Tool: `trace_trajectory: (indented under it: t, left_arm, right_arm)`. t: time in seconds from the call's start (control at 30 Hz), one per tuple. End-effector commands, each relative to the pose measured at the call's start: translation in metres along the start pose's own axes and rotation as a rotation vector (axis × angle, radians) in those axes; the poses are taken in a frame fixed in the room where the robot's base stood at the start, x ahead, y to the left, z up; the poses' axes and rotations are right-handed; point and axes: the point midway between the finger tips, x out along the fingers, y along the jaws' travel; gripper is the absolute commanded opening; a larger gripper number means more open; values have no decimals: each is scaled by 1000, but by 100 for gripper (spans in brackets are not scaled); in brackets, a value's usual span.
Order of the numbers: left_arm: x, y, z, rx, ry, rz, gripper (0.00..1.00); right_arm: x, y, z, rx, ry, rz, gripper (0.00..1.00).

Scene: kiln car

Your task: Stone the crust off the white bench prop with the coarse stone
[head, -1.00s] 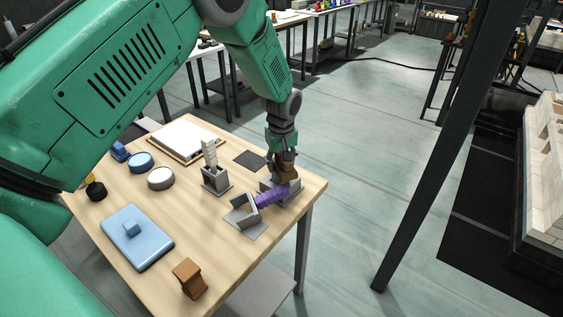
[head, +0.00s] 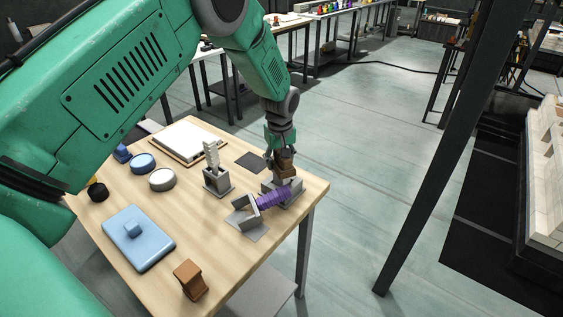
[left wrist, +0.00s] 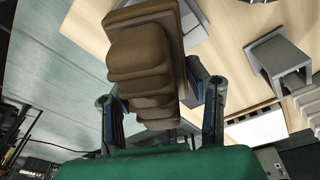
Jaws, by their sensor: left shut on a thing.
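My left gripper (head: 282,154) is shut on a brown, ridged stone (head: 286,167), which fills the left wrist view's upper middle (left wrist: 143,60). The stone is over the far grey block of a cradle; I cannot tell whether it touches anything. A white, ridged prop (head: 212,155) stands upright in a grey socket (head: 217,183) left of the gripper. A purple, ridged prop (head: 271,198) lies across the grey cradle (head: 245,218), just below the stone. Another brown block (head: 190,279) stands at the near table edge. My right gripper is out of view.
A dark flat square (head: 250,162) lies behind the cradle. A dark post (head: 440,150) rises right of the table, beyond open floor.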

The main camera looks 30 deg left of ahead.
Motion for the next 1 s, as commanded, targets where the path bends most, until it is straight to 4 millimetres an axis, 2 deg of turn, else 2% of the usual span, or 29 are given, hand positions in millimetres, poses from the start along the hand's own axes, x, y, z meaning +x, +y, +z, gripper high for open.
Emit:
trace_trajectory:
  t: [0.3, 0.77, 1.0]
  left_arm:
    - [3, 1, -27, -1, 4, 4, 1]
    - [0, 1, -29, 0, 3, 3, 1]
    - [-17, 2, -32, -1, 3, 4, 1]
  right_arm:
    - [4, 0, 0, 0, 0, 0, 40]
    - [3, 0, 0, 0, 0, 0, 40]
    - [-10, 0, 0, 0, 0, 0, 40]
